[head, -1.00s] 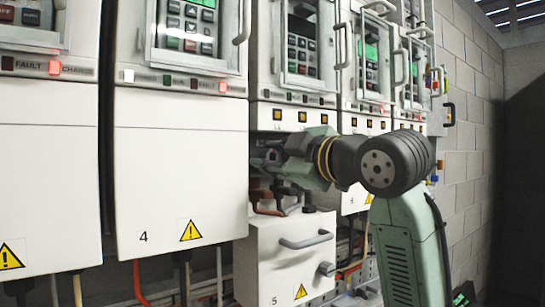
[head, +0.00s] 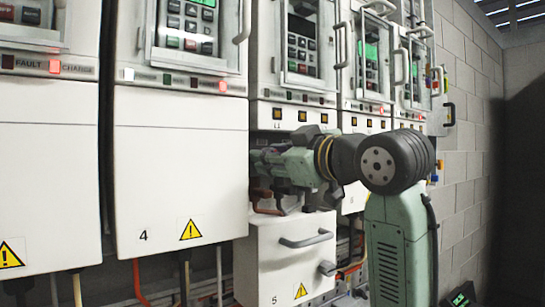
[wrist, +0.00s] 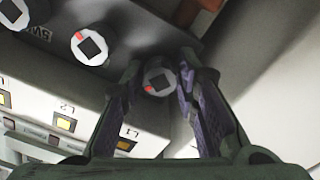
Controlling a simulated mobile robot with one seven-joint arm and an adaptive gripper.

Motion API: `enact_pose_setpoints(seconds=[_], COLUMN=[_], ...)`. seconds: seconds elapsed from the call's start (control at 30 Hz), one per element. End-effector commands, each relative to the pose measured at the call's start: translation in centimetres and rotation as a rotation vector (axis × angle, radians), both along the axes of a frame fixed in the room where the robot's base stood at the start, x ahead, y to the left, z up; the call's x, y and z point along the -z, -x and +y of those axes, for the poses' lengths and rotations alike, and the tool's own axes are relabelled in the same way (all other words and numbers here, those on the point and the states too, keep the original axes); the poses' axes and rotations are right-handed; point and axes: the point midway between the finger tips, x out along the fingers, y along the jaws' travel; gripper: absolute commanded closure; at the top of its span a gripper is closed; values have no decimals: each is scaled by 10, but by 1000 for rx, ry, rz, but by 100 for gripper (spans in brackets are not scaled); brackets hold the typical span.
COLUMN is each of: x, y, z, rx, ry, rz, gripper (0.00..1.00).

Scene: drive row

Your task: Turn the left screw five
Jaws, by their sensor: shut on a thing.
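The left screw (wrist: 158,78) is a round light head with a dark square socket, by the L1 label in the wrist view. Its red mark sits at its lower-left edge. My gripper (wrist: 160,72) has one finger on each side of it and is shut on it. Two more screws (wrist: 88,45) and (wrist: 12,13) lie to the upper left in the wrist view, free of the fingers. In the head view my gripper (head: 262,163) reaches into the open lower bay of drive 5, and the screws are hidden there.
Drive 5's removed-looking lower cover (head: 285,260) hangs low under the bay. The closed drive 4 cover (head: 180,175) stands close left of my gripper. Cables (head: 262,205) run just below it.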

Motion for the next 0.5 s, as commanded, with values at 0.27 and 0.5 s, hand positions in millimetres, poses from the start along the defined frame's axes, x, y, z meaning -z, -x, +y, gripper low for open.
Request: enact_pose_setpoints(seconds=[0.27, 0.5], x=[0, 0], y=[0, 0], z=[0, 1], rx=[-2, -2], ry=[-212, -396], rz=[154, 288], gripper=[100, 100])
